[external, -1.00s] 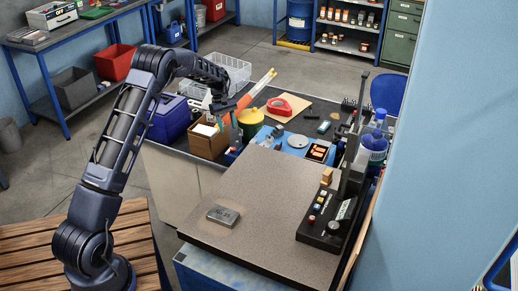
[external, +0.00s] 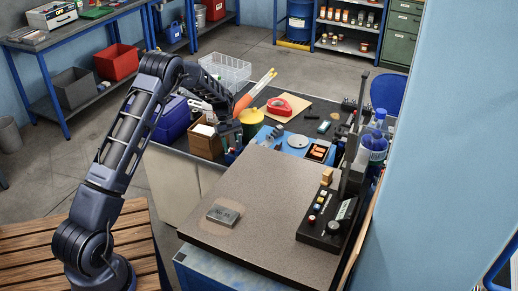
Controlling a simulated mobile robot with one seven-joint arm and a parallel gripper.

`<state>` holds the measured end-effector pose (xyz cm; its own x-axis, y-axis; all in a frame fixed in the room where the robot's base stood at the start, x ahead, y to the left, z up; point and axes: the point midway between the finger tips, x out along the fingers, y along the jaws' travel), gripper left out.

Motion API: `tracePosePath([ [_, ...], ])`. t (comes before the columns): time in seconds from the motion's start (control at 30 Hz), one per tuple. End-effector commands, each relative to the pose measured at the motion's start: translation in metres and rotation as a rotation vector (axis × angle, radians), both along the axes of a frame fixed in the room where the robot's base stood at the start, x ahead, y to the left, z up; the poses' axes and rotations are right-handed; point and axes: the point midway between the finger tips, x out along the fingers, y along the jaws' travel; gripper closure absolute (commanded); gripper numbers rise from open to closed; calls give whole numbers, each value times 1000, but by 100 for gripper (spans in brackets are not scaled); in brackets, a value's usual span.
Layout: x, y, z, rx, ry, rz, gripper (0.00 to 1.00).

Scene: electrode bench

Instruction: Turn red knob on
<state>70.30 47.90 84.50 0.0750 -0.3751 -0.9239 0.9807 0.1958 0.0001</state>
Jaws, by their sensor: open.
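A black control box (external: 318,240) stands at the right side of the speckled stone plate. A row of small coloured knobs or buttons runs along its top. A small red knob (external: 312,218) is near the front left of the row; its setting is too small to tell. My gripper (external: 232,150) points down over the back left of the bench, near a brown box and a yellow round thing. It is open and well apart from the control box, to its left and farther back. I see nothing between its fingers.
The stone plate (external: 235,240) is mostly clear, with a grey metal block (external: 223,215) on it. A dark upright post rises behind the control box. A blue-capped bottle (external: 374,148) stands at the right. The brown box (external: 207,140) and a red tape dispenser (external: 280,107) are behind.

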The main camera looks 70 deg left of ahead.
Motion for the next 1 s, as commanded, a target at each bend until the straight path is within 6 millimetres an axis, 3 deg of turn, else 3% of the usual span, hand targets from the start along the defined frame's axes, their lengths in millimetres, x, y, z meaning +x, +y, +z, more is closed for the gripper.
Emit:
tracePosePath([
  [0.03,0,0,0,0,0,0,62],
  [0.23,0,0,0,0,0,0,100],
  [0.57,-1,0,1,0,1,49,100],
  [1.0,-4,-2,1,0,1,336,100],
])
